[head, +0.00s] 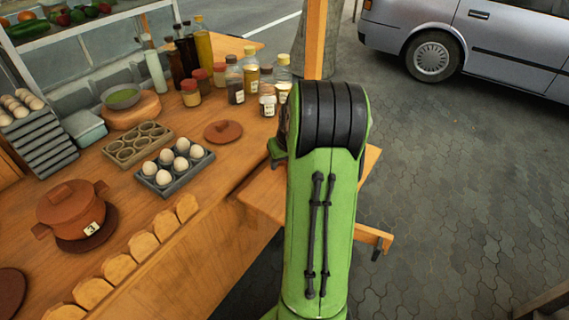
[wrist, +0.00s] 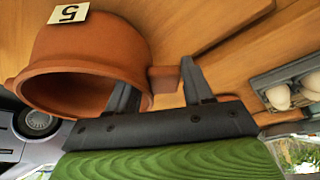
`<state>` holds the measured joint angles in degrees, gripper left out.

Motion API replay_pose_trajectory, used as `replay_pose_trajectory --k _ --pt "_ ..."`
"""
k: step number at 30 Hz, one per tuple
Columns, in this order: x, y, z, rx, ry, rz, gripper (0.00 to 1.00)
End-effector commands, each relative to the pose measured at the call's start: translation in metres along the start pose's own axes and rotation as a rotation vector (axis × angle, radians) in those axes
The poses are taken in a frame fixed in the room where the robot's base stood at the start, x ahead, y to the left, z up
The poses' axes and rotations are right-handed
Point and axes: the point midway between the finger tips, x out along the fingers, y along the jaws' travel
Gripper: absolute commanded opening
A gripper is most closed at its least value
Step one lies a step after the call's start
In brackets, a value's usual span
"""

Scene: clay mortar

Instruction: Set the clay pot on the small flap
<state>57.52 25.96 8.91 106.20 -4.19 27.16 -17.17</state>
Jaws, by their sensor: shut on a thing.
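The clay pot (wrist: 95,55) is terracotta, lidless, with a white "5" label, and appears upside down in the wrist view. My gripper (wrist: 158,76) is shut on its side handle (wrist: 164,79), one dark finger on each side. In the head view my green arm hides the gripper and nearly all of the pot. The small flap (head: 262,192) is a wooden board at the counter's right edge; my arm covers its middle. Whether the pot touches the flap cannot be told.
On the counter are a lidded pot (head: 72,208) labelled 3, an egg tray (head: 175,168), a loose clay lid (head: 223,131) and several bottles and jars (head: 205,50). A wooden post (head: 316,40) stands behind my arm. Open pavement (head: 460,190) lies right.

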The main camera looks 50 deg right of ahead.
Motion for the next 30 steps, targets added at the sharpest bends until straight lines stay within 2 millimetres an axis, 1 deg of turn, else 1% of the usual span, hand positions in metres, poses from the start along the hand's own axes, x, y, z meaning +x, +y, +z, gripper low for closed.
replay_pose_trajectory --k 5,9,10,14,15,22,24,26,29,30 --pt "-0.002 0.000 -0.002 -0.001 0.005 0.002 0.00" --pt "0.001 0.000 -0.001 -0.001 0.005 0.002 0.00" --pt "0.002 0.000 0.000 0.000 0.001 0.000 0.54" --pt "0.001 0.000 0.000 -0.001 0.001 0.000 0.74" --pt "0.001 0.000 0.000 0.000 0.001 0.000 0.77" --pt "0.001 0.000 0.000 0.000 0.001 0.000 0.77" --pt "-0.004 0.000 -0.002 0.000 0.001 0.000 0.77" --pt "-0.013 0.000 -0.002 0.000 0.003 0.002 0.77" --pt "-0.038 0.001 -0.003 0.000 0.005 0.003 0.77" --pt "-0.050 0.001 -0.003 0.000 0.005 0.004 0.77"
